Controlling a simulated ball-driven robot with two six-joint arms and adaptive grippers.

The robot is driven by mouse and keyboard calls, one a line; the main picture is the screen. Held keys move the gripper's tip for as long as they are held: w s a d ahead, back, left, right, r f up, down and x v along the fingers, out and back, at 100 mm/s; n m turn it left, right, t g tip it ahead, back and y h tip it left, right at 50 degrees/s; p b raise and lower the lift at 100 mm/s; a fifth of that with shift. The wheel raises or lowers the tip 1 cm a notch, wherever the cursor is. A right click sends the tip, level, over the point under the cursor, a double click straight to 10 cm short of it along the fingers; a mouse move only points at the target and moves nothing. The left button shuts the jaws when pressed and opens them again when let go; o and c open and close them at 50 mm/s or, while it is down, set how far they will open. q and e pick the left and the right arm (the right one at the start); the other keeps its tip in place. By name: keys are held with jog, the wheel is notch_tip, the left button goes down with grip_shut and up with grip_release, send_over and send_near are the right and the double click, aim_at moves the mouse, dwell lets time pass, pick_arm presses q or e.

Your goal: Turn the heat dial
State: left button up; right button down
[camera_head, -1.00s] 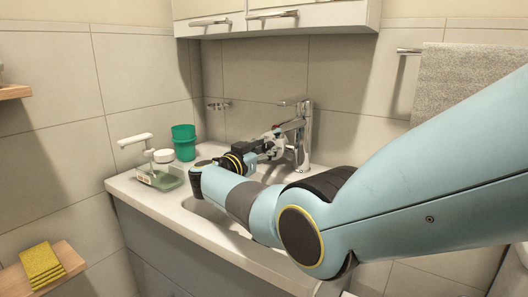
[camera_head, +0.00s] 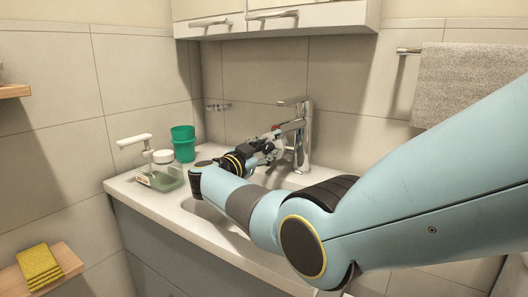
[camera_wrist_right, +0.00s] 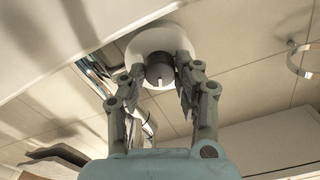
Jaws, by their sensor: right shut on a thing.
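The heat dial is a dark round knob (camera_wrist_right: 159,68) with a pale pointer mark, on a round white base (camera_wrist_right: 150,39), in the right wrist view. My right gripper (camera_wrist_right: 163,74) has its fingers on either side of the knob and is shut on it. The white base shows beyond the fingertips. In the head view my right gripper (camera_head: 274,144) is over the sink counter, beside the chrome faucet; I cannot make out the dial there. My left gripper is not in view.
The chrome faucet (camera_head: 303,135) stands close to the right gripper. A cabinet (camera_head: 277,24) hangs above. A wall ring (camera_wrist_right: 305,60) shows in the wrist view.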

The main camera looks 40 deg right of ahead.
jog(key=shift+a+f, duration=0.1)
jog(key=shift+f, duration=0.05)
jog(key=c, duration=0.9)
grip_release()
jog(key=shift+c, duration=0.2)
jog(key=v, duration=0.7)
jog(key=shift+a, duration=0.2)
jog(key=shift+s, duration=0.1)
